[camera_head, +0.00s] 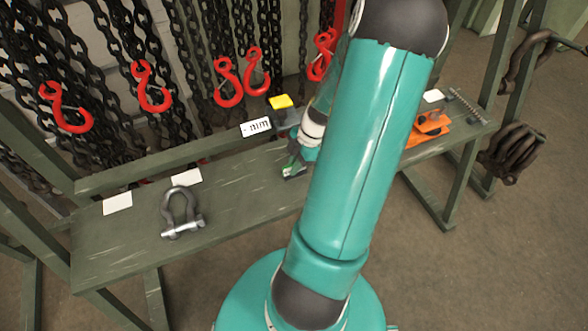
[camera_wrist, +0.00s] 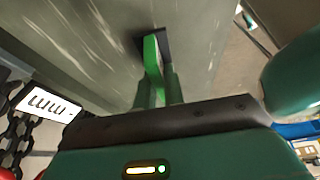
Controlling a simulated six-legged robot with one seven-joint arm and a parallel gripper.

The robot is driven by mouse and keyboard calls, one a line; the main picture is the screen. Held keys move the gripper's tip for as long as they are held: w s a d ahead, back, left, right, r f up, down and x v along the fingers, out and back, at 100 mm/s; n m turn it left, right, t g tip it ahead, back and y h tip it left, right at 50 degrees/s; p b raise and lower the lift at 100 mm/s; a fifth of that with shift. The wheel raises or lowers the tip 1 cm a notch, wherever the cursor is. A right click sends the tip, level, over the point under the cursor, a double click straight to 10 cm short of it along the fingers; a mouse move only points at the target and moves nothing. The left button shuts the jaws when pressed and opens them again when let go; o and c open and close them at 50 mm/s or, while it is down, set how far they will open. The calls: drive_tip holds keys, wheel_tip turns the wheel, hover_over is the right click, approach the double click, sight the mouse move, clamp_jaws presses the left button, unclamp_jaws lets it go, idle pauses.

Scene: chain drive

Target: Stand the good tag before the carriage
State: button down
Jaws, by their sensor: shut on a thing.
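A green tag (camera_wrist: 152,55) with a dark foot is between my gripper's fingers (camera_wrist: 160,90) in the wrist view. My gripper is shut on it. In the head view the green tag (camera_head: 293,169) shows low over the bench top, just left of my arm. I cannot tell whether its foot touches the bench. An orange metal piece (camera_head: 430,122), which may be the carriage, lies on the bench to the right of my arm. My arm hides the bench between them.
A steel shackle (camera_head: 181,212) lies on the left of the green bench (camera_head: 235,190). Several white cards, a yellow card (camera_head: 281,101) and a printed plate (camera_head: 256,127) sit along the back. Red hooks (camera_head: 228,82) hang on chains behind. Bench room between shackle and tag is clear.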

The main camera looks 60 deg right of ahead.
drive_tip(key=shift+f, duration=1.15)
drive_tip(key=shift+a+f, duration=0.1)
drive_tip(key=c, duration=1.5)
unclamp_jaws()
drive_tip(key=v, duration=1.2)
